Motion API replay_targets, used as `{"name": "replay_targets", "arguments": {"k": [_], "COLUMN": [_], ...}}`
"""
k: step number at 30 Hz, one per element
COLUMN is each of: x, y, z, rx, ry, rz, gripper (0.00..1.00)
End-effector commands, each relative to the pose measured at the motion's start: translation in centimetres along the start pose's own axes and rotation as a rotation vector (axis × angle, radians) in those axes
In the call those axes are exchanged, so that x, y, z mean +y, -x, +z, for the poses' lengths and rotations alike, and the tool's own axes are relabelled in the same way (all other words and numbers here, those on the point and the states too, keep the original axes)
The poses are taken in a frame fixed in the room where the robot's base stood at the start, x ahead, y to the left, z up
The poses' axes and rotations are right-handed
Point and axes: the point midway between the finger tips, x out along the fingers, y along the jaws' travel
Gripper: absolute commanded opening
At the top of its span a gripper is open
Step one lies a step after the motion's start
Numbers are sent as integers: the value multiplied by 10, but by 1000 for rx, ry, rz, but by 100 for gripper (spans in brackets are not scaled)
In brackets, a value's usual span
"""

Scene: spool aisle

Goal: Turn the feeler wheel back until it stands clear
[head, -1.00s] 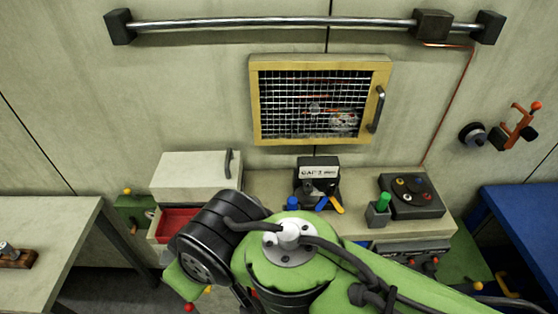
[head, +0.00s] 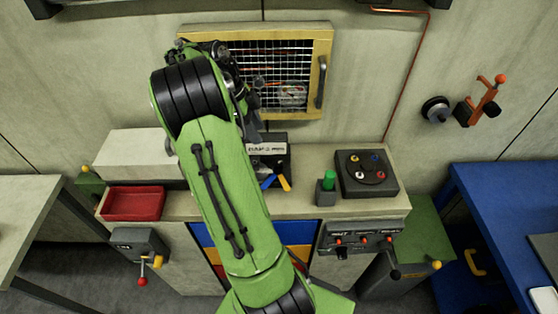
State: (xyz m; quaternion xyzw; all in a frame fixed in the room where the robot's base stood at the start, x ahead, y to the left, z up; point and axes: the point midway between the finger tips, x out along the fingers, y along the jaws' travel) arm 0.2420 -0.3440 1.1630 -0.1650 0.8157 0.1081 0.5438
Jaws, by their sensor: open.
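I cannot tell for sure which part is the feeler wheel. A dark round knob or wheel (head: 436,109) sits on the wall at the right. Beside it is an orange bracket (head: 482,101) with a red ball on top. A dark device with a white label (head: 268,149) stands on the bench, partly behind my arm, with blue and orange levers at its foot. My gripper (head: 252,128) shows only in part, past my raised green arm, between the mesh cabinet and the labelled device. It is open, its jaws largely hidden, and I see nothing held.
A yellow-framed mesh cabinet (head: 326,66) hangs above the bench (head: 345,206). A red tray (head: 133,204), a white box (head: 128,150), a green-topped button (head: 328,182) and a black box with coloured knobs (head: 367,173) are near. A blue table (head: 500,220) stands at right.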

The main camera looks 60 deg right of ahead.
Motion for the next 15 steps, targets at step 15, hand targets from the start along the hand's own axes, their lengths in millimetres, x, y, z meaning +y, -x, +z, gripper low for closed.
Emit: {"name": "replay_targets", "arguments": {"k": [15], "x": [1], "y": [-125], "z": [1], "rx": [0], "ry": [5], "rz": [3], "gripper": [46]}}
